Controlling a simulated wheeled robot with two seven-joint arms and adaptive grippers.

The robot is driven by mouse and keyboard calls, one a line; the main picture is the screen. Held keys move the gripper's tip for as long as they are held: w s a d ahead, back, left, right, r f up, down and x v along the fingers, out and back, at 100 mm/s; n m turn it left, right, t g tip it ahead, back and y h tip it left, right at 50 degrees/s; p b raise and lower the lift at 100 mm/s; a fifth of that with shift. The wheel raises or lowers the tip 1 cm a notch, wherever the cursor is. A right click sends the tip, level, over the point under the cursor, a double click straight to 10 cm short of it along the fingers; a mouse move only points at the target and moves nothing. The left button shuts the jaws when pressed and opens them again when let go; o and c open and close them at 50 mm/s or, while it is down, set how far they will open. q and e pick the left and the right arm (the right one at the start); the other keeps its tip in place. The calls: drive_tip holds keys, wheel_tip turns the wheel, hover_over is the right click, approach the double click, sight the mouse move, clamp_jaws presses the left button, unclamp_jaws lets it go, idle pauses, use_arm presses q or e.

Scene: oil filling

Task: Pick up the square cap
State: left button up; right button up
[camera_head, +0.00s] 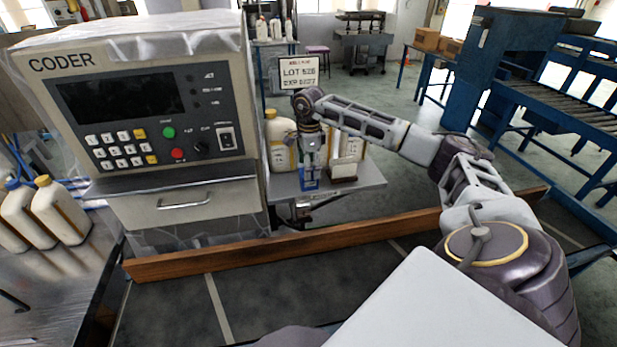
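My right arm reaches in from the right to the small grey shelf (365,182) beside the coder machine. My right gripper (309,181) points down there, with blue parts at its tip close to the shelf top. The picture is too small to tell whether its fingers are apart or closed on something. I cannot make out a square cap; it may be hidden at the gripper or too small to see. My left gripper is not in view.
Pale jugs (281,140) stand on the shelf behind the gripper, with a small brown-and-white object (344,170) to its right. The coder machine (140,110) stands left of the gripper. A wooden rail (290,245) crosses in front. More jugs (60,210) stand at far left.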

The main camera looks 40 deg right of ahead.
sight(313, 184)
drive_tip(key=shift+f, duration=0.65)
drive_tip(key=f, duration=0.2)
drive_tip(key=shift+w+d+f+p, duration=0.1)
drive_tip(key=shift+w+f+p, duration=0.1)
drive_tip(key=shift+f+p, duration=0.2)
drive_tip(key=shift+f, duration=0.55)
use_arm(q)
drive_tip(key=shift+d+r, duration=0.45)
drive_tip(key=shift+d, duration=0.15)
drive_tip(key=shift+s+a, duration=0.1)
use_arm(e)
drive_tip(key=shift+c, duration=0.3)
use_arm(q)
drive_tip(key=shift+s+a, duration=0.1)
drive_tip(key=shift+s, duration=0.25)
use_arm(e)
drive_tip(key=c, duration=1)
drive_tip(key=shift+r, duration=0.1)
drive_tip(key=shift+c, duration=0.2)
